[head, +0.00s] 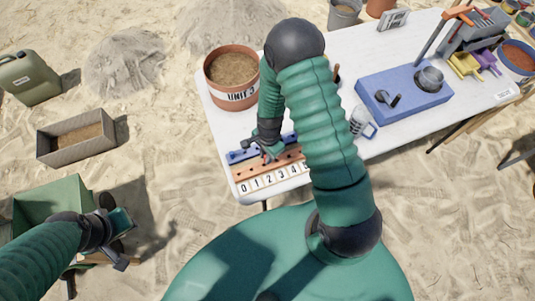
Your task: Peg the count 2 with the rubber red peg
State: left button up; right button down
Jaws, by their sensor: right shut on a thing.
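A wooden count board (240,173) lies at the white table's near left corner, with number tiles 0 to 5 (269,179) along its front edge. My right gripper (267,155) points down at the board, above or at its middle-left part. It is shut on a small red peg (265,157), mostly hidden by the fingers. I cannot tell whether the peg touches a hole. A blue strip (238,156) lies behind the board. My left gripper (122,244) hangs off the table at lower left, and its finger opening is unclear.
A terracotta pot of sand (232,94) labelled "UNIT 3" stands behind the board. A metal mug (362,123) and a blue block (405,99) with a stone mortar are to the right. A green crate (50,200) is near my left arm. My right arm hides the board's right end.

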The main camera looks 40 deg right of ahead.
jog(key=shift+a+f, duration=0.3)
jog(key=shift+d+f+b, duration=0.1)
jog(key=shift+f+b, duration=0.15)
jog(key=shift+b, duration=0.1)
jog(key=shift+d+r, duration=0.1)
jog(key=shift+d, duration=0.1)
jog(key=shift+r+p, duration=0.3)
jog(key=shift+p, duration=0.15)
pick_arm(q)
jog(key=shift+a, duration=0.15)
pick_arm(e)
jog(key=shift+a, duration=0.1)
pick_arm(q)
jog(key=shift+r, duration=0.1)
pick_arm(e)
jog(key=shift+a, duration=0.35)
pick_arm(q)
jog(key=shift+r, duration=0.2)
dwell(0.4)
jog(key=shift+f, duration=0.15)
pick_arm(e)
jog(key=shift+f, duration=0.15)
